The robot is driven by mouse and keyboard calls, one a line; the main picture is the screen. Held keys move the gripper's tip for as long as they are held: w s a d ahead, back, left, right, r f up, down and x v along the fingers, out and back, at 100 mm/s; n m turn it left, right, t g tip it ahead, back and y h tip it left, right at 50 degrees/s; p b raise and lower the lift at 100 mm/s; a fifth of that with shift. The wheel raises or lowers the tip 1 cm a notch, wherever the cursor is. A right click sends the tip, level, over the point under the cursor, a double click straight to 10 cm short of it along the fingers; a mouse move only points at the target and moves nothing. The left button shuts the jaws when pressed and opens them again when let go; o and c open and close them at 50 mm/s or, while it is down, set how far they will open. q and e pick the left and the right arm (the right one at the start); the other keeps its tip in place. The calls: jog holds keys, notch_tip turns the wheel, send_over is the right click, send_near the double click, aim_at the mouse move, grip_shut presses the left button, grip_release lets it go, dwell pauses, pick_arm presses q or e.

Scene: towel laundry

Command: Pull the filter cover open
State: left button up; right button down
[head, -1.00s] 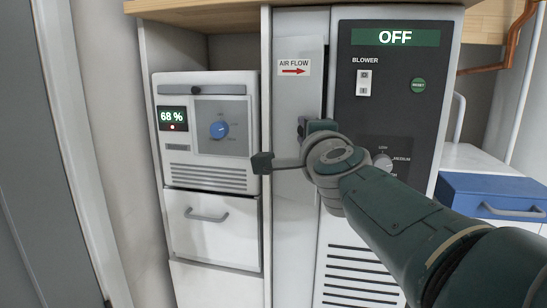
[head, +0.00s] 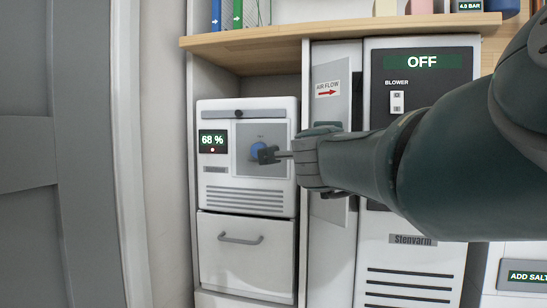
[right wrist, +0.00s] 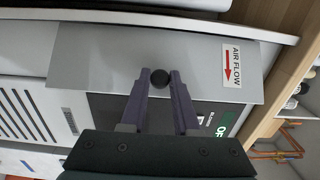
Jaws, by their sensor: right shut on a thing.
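The filter cover (head: 331,108) is a narrow grey upright plate with an AIR FLOW label, left of the black control panel. It also shows in the right wrist view (right wrist: 205,62), lying across in that picture, with a round black knob (right wrist: 160,79) at its edge. My right gripper (right wrist: 160,84) is shut on this knob, one finger on each side. I cannot tell how far the cover stands off the cabinet. My left gripper is not in view.
Left of the cover is a white unit with a 68 % display (head: 213,142), a blue dial (head: 257,150) and a drawer (head: 246,255) below. Right is the blower panel reading OFF (head: 422,62). A wooden shelf (head: 250,48) runs above. A grey door (head: 55,130) is at far left.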

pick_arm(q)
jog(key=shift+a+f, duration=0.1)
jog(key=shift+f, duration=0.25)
pick_arm(e)
jog(key=shift+a+r, duration=0.2)
jog(key=shift+a, duration=0.25)
jog(key=c, duration=1)
grip_release()
jog(key=shift+c, duration=0.2)
jog(key=o, duration=0.4)
jog(key=shift+s+f, duration=0.1)
jog(key=shift+s, duration=0.05)
jog(key=shift+c, duration=0.2)
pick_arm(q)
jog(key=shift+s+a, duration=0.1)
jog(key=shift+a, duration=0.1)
pick_arm(e)
jog(key=shift+d, duration=0.1)
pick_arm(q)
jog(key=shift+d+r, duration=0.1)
